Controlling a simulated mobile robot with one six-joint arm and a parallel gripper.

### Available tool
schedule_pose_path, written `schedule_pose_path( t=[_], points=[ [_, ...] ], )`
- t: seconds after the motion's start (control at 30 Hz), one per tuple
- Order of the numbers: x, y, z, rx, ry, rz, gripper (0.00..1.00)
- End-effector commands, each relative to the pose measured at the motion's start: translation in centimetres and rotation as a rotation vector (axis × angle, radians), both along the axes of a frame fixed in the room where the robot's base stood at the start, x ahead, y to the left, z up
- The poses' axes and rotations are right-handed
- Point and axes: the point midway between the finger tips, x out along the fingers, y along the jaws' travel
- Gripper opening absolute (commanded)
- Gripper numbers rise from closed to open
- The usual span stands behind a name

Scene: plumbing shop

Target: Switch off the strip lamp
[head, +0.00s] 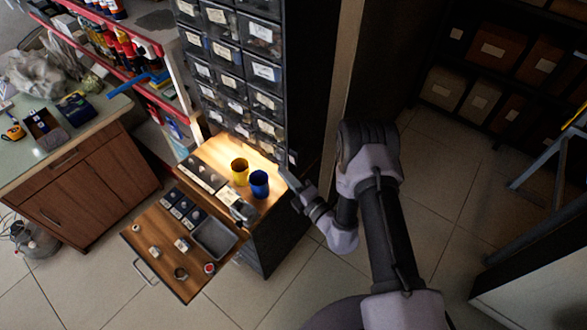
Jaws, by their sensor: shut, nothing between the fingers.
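The strip lamp itself cannot be made out. A bright warm glow falls on the wooden worktop (212,151) just under the drawer cabinet, so a light is on there. A long dark bar (203,173) with small round parts lies on the worktop's left side; I cannot tell whether it belongs to the lamp. My gripper (285,173) is at the worktop's right edge, by the cabinet's lower right corner, to the right of the blue cup. It looks shut and empty. Whether it touches anything is too small to tell.
A yellow cup (239,171) and a blue cup (259,184) stand on the worktop. A pulled-out board (150,231) holds a grey tray (214,238) and small fittings. The drawer cabinet (233,62) rises behind. A workbench (68,160) stands left.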

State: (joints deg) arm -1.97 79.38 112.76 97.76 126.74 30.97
Motion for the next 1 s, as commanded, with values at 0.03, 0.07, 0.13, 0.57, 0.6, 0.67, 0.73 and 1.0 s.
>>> schedule_pose_path(
  t=[0.03, 0.07, 0.13, 0.57, 0.6, 0.67, 0.73, 1.0],
  points=[
    [0.8, -1.0, -0.1, -0.001, -0.003, -0.010, 0.00],
    [1.2, -1.3, 0.0, 0.000, -0.003, -0.010, 0.00],
    [1.8, -1.8, 0.2, 0.000, -0.003, -0.009, 0.00],
    [2.6, -2.5, 0.4, 0.000, 0.000, -0.006, 0.00],
    [2.7, -2.5, 0.4, -0.001, 0.000, -0.006, 0.00],
    [2.9, -2.7, 0.6, 0.000, -0.001, -0.007, 0.00],
    [3.1, -2.8, 0.6, 0.000, 0.000, -0.006, 0.00],
    [3.0, -3.0, 0.7, 0.001, -0.001, -0.008, 0.00]
  ],
)
